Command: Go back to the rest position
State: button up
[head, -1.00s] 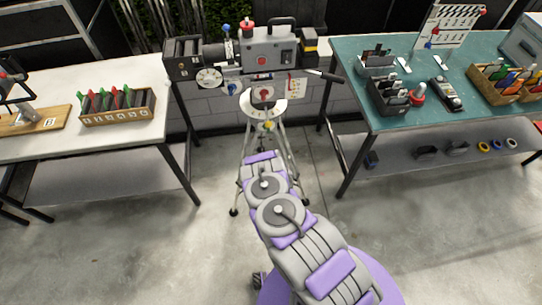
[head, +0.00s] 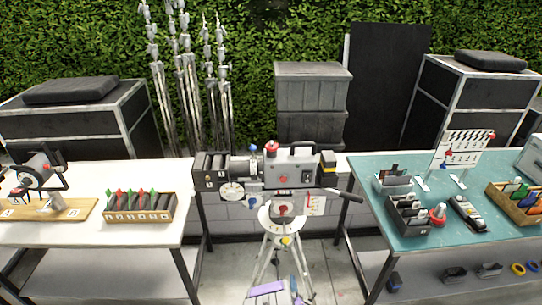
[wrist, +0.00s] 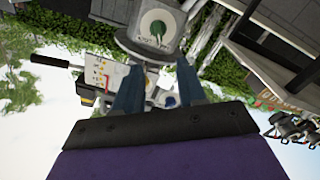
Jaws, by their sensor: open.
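My gripper (wrist: 157,78) is open in the wrist view. Its two blue fingers stand apart, and nothing shows clearly held between them. Beyond the fingers are parts of the film camera assembly, with a white card (wrist: 112,76) and a dark handle (wrist: 56,62). I cannot tell how far these parts are from the fingers. In the head view only a bit of my purple and grey arm shows at the bottom edge, and the gripper is out of sight there. The grey film camera (head: 290,170) sits on a tripod (head: 283,245) between two tables.
The teal table (head: 440,232) at right holds dark bins (head: 408,214) and a clapperboard (head: 465,147). Grey cases (head: 313,90) and light stands (head: 180,80) stand behind, before a hedge.

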jog(key=w+a+r+m+g+b, duration=0.2)
jog(key=w+a+r+m+g, duration=0.4)
jog(key=a, duration=0.4)
jog(key=s+a+r+n+g+y+b, duration=0.1)
jog(key=s+r+g, duration=0.15)
jog(key=r, duration=0.55)
jog(key=s+a+r+n+g+y+b, duration=0.1)
jog(key=s+r+g+y, duration=0.15)
jog(key=r, duration=0.45)
jog(key=s+d+r+g+h+b, duration=0.1)
jog(key=s+d+r+g, duration=0.2)
jog(key=s, duration=1)
jog(key=s+d+r+m+g+h+b, duration=0.1)
jog(key=s+d+r+g, duration=0.2)
jog(key=s+d+r, duration=0.4)
jog(key=s+d+r+m+g+h+b, duration=0.1)
jog(key=s+d+r, duration=0.5)
jog(key=s, duration=1.5)
notch_tip(320, 180, up, 2)
jog(key=shift+r+g+b, duration=0.1)
jog(key=shift+g+b, duration=0.25)
jog(key=shift+g, duration=0.55)
